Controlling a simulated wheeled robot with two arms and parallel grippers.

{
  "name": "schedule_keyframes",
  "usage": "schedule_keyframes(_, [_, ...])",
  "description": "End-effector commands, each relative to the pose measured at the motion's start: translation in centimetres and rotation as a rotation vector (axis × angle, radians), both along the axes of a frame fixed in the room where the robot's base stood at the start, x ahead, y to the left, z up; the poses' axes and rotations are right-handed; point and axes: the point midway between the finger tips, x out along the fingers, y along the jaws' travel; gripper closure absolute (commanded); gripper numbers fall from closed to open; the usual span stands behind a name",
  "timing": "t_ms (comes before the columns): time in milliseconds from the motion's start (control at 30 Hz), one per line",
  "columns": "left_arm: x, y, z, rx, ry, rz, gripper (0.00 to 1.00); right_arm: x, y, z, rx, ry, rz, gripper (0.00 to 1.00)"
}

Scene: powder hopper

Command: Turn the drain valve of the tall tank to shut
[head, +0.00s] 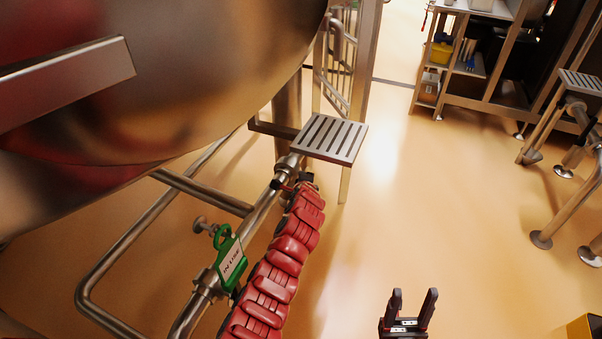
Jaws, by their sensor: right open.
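The big rounded steel tank (230,75) fills the upper left of the head view. A steel pipe (262,208) runs below it. On this pipe sits a valve-like fitting with a green part (222,236) and a green-edged tag (232,263) that seems to read "IN USE". Farther up the pipe is a small black and red fitting (279,184), partly hidden. I cannot tell which of them is the drain valve or how its handle is set. My right gripper (414,292) is open and empty at the bottom, well right of the pipe and apart from it. My left gripper is not in view.
A thick red segmented length (272,281) lies along the pipe's right side. A slotted steel step (331,138) juts out above the pipe's far end. Steel shelving (470,103) stands at the back right, a steel-legged stand (556,218) at the right. Floor (420,200) between is clear.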

Motion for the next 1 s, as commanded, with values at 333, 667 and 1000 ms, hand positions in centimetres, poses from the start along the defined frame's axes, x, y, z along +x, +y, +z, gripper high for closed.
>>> schedule_keyframes(333, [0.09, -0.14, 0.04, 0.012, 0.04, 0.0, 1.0, 0.01, 0.0, 1.39, 0.0, 0.0, 0.0, 0.44])
schedule_keyframes(667, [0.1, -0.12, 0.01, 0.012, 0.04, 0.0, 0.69, 0.01, 0.0, 1.35, 0.0, 0.0, 0.0, 0.44])
schedule_keyframes(1000, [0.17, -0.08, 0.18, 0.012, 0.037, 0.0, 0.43, 0.01, 0.0, 1.36, 0.0, 0.0, 0.0, 0.44])
